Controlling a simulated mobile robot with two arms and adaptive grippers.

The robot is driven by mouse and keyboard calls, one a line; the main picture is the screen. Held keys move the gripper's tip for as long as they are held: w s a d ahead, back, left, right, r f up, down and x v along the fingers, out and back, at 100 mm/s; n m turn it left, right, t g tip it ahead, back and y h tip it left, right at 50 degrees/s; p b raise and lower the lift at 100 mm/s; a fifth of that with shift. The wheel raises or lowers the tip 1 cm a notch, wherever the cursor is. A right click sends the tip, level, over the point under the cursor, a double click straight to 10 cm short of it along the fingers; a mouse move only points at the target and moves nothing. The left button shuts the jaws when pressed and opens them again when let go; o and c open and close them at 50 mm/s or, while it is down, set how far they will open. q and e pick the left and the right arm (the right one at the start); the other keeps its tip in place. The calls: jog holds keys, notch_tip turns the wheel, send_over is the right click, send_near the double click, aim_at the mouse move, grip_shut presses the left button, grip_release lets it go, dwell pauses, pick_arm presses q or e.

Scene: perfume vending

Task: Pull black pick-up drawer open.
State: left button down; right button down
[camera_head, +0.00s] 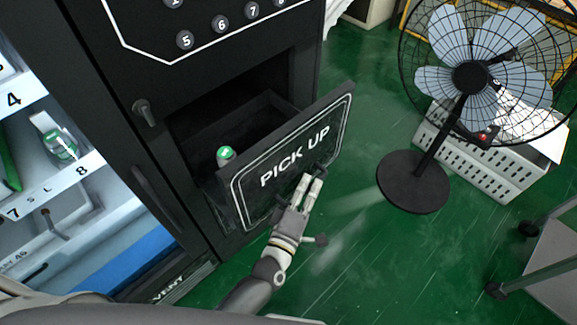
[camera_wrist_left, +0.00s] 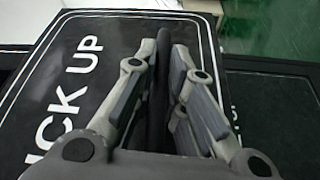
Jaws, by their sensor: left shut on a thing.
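The black pick-up drawer (camera_head: 262,190) with white "PICK UP" lettering stands pulled out from the black vending machine, its inside showing behind the front panel. A small bottle with a green cap (camera_head: 226,155) is inside the drawer, near its front left. My left gripper (camera_head: 310,187) is at the right part of the drawer front, shut on the dark drawer handle. In the left wrist view the fingers (camera_wrist_left: 163,85) close around the dark upright handle bar (camera_wrist_left: 160,70), with the lettered panel (camera_wrist_left: 100,50) behind it. My right gripper is not in view.
A black standing fan (camera_head: 415,180) and a white perforated crate (camera_head: 495,165) stand to the right on the green floor. A grey cart (camera_head: 556,260) is at the lower right. Lit shelves (camera_head: 70,185) with products are at the left. Green floor is clear before the drawer.

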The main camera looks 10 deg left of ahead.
pick_arm(q)
jog(key=s+d, duration=0.4)
jog(key=d, duration=0.1)
dwell(0.3)
jog(key=c, duration=1.8)
grip_release()
jog(key=shift+o, duration=0.2)
jog(key=shift+a, duration=0.1)
jog(key=v, duration=1.2)
